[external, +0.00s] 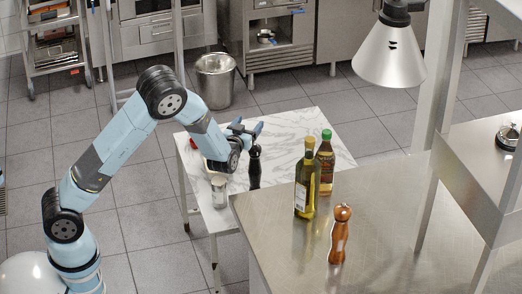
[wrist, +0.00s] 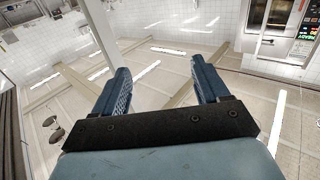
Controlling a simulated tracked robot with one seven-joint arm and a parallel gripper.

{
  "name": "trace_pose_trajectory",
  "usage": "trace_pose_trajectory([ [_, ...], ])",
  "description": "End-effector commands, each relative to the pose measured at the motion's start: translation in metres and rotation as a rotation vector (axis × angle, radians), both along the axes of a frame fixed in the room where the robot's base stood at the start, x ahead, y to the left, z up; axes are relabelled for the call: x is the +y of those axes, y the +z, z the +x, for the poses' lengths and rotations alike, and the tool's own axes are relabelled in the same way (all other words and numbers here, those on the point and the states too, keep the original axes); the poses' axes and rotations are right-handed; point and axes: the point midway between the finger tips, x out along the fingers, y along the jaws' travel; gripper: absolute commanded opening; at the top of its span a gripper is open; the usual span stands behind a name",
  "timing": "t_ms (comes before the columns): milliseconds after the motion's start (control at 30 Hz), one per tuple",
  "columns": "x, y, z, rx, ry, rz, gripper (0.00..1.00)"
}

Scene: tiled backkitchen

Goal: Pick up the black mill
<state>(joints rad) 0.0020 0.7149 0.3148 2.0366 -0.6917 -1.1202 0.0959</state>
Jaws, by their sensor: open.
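The black mill (external: 254,168) stands upright on the white marble-topped table (external: 290,135), near the table's front edge. My gripper (external: 247,127) is open and empty, with its blue fingers in the picture just above and slightly left of the mill's top. The wrist and part of the arm are directly left of the mill. In the wrist view my gripper (wrist: 151,78) shows two blue fingers spread apart with nothing between them. The mill does not show in the wrist view. I cannot tell the exact depth between the fingers and the mill.
A glass jar (external: 219,191) stands left of the mill. A lamp (external: 390,55) hangs above. The table's back right is clear.

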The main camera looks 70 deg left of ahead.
Motion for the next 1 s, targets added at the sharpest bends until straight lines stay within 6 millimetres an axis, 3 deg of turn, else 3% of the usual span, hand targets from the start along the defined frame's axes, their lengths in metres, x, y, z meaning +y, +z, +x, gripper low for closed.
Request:
trace_pose_trajectory([
  [33, 0.001, -0.024, -0.001, 0.007, 0.001, -0.001, 0.74],
  [100, 0.001, -0.052, -0.001, 0.007, 0.001, -0.001, 0.74],
  [500, 0.001, -0.193, -0.001, 0.003, 0.001, 0.0, 0.74],
  [700, 0.0, -0.228, 0.0, 0.0, -0.001, 0.0, 0.74],
  [1000, 0.015, -0.234, 0.012, -0.002, 0.002, -0.001, 0.74],
])
